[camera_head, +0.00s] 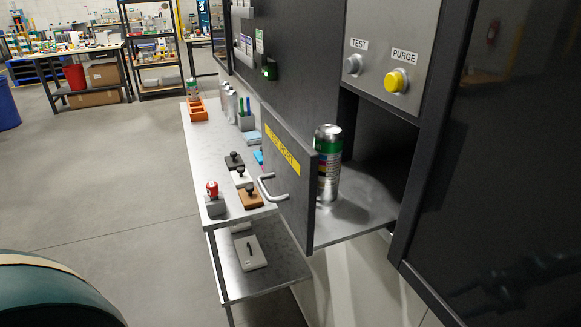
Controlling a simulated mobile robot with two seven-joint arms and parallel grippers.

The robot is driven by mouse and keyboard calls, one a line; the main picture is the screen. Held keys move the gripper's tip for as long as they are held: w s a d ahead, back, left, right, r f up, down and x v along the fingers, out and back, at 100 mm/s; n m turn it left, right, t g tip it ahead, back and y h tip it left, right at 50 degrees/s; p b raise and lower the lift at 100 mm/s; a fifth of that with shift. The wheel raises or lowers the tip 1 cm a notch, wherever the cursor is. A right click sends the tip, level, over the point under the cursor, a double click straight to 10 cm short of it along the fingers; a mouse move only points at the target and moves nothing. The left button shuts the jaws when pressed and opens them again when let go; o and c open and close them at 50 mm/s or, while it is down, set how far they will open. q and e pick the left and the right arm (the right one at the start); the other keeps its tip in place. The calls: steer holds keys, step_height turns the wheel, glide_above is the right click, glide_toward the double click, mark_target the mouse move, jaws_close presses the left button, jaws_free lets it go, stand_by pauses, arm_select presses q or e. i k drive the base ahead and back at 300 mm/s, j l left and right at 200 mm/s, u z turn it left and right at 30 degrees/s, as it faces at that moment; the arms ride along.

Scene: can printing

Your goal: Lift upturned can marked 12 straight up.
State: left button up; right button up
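A can (328,165) with a silver top, a green band and a printed label stands on the metal floor of an open compartment in the dark machine. Another can (193,86) stands in an orange rack (198,113) at the far end of the side shelf. Several plain silver cans (229,104) stand beside that rack. I cannot tell which can is marked 12, or which are upturned. Neither of my grippers shows.
The door (296,200), with a yellow label and handle, stands open beside the compartment floor (365,205). TEST and yellow PURGE (397,81) buttons are above. The side shelf (205,160) holds stamps (247,192) and a red-topped item (213,196). The floor at left is clear.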

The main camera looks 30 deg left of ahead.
mark_target(328, 139)
steer(key=u, duration=0.7)
